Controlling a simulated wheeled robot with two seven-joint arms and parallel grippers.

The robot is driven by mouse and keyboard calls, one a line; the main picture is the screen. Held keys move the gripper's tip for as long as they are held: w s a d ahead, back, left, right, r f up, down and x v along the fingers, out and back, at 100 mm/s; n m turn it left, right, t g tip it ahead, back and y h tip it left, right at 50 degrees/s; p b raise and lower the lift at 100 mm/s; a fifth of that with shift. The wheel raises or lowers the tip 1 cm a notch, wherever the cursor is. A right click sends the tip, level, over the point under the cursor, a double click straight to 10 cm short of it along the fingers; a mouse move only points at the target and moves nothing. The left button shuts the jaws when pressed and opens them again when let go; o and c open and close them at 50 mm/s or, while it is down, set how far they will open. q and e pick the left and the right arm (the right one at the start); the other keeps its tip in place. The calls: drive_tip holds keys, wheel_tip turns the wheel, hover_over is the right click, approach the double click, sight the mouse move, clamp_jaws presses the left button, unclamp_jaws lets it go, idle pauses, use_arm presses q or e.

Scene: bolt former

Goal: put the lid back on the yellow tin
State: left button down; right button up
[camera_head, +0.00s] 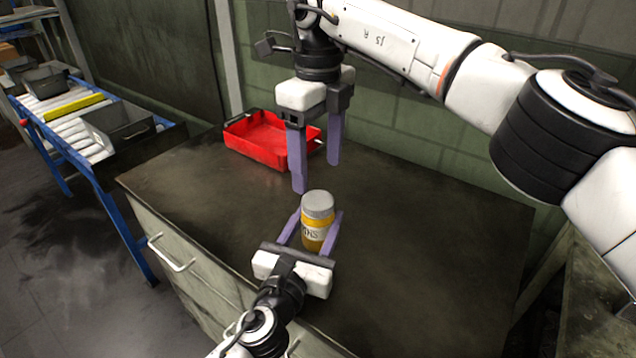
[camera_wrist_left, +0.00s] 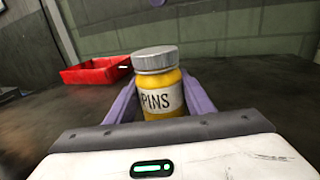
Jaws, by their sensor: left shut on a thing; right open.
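The yellow tin (camera_head: 315,238) stands upright on the dark bench top, with a pale label that reads "PINS" in the left wrist view (camera_wrist_left: 160,102). The grey lid (camera_head: 318,204) sits on top of the tin and looks level; it also shows in the left wrist view (camera_wrist_left: 155,58). My left gripper (camera_head: 314,222) is shut on the tin's body, one purple finger on each side. My right gripper (camera_head: 317,178) is open and empty, above and behind the tin, its fingers pointing down. Whether the lid is fully seated cannot be told.
A red tray (camera_head: 262,157) lies on the bench behind the tin, near the wall. The bench top (camera_head: 430,240) to the right is clear. A roller conveyor (camera_head: 75,125) with grey bins (camera_head: 122,128) stands at the left, beyond the bench edge.

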use_arm(q)
drive_tip(key=shift+f, duration=0.1)
use_arm(e)
wheel_tip(320, 180, up, 5)
drive_tip(key=shift+r, duration=0.2)
use_arm(q)
drive_tip(key=c, duration=0.8)
unclamp_jaws()
drive_tip(key=shift+o, duration=0.2)
drive_tip(key=shift+s, duration=0.15)
drive_tip(key=v, duration=1)
